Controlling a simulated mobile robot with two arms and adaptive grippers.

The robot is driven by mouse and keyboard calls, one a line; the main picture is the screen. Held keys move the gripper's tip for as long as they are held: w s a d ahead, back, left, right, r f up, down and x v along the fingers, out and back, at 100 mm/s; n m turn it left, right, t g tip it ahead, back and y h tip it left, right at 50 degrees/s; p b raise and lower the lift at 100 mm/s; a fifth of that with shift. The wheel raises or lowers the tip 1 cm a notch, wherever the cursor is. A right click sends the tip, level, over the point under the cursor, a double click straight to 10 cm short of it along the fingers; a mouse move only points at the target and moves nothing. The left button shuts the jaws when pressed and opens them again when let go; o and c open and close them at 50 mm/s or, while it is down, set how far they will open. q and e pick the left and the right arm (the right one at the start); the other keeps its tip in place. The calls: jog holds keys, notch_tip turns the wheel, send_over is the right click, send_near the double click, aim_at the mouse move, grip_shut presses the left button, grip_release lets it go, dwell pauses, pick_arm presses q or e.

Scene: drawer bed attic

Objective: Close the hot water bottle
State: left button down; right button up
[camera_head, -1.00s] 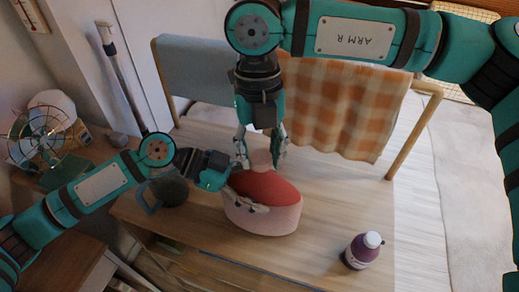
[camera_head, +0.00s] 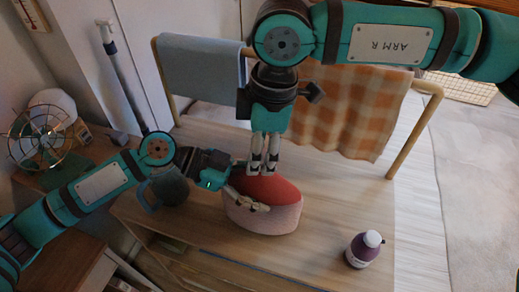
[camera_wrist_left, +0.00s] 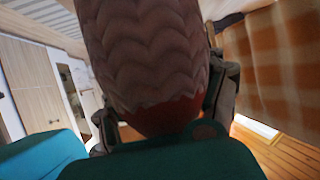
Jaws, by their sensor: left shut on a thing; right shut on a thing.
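The hot water bottle (camera_head: 265,218) is on the wooden table, with a pink knitted body and a red upper part. In the left wrist view its knitted body (camera_wrist_left: 145,45) fills the middle, between the fingers. My left gripper (camera_head: 256,203) is shut on the bottle from the left. My right gripper (camera_head: 262,172) reaches down from above, with its fingers together at the back of the red part. What it grips is hidden between the fingers; I cannot make out the cap or the opening.
A purple bottle with a white cap (camera_head: 364,249) stands on the table (camera_head: 330,190) at the right. A dark round pot (camera_head: 170,190) is behind my left arm. A fan (camera_head: 45,140) is at the left.

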jog(key=shift+s, duration=0.1)
jog(key=o, duration=0.7)
jog(key=shift+r, duration=2.25)
jog(key=shift+c, duration=0.3)
